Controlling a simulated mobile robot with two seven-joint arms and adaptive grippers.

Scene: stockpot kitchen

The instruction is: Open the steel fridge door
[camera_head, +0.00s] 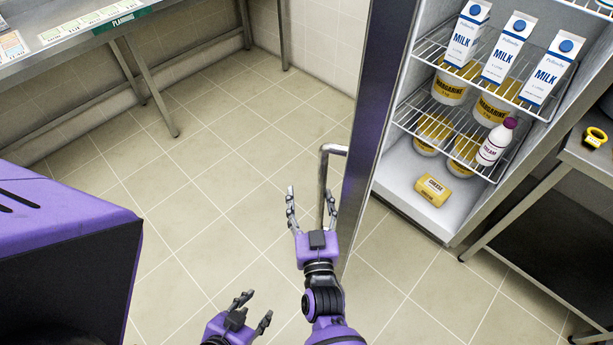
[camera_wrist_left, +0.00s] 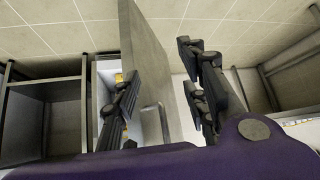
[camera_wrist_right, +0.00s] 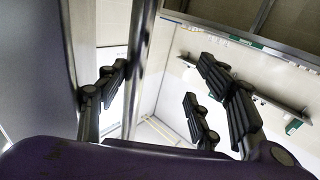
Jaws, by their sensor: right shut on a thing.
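The steel fridge (camera_head: 452,228) stands at the right of the head view with its inside exposed. Its door (camera_head: 378,95) stands swung open, seen nearly edge-on. The door handle (camera_head: 334,150) is a bent steel bar on the door's left face. My right gripper (camera_head: 311,205) is at the lower part of this handle, its fingers on either side and shut on the bar. In the right wrist view the bar (camera_wrist_right: 137,65) passes between the fingers, close to the left one. My left gripper (camera_head: 258,308) is open and empty, low and left of the right one.
Milk cartons (camera_head: 505,48), margarine tubs (camera_head: 450,88), a cream bottle (camera_head: 495,142) and cheese (camera_head: 433,190) are inside the fridge. A steel table (camera_head: 590,155) stands at the right. A counter (camera_head: 60,45) is at the upper left. The tiled floor (camera_head: 215,130) between is clear.

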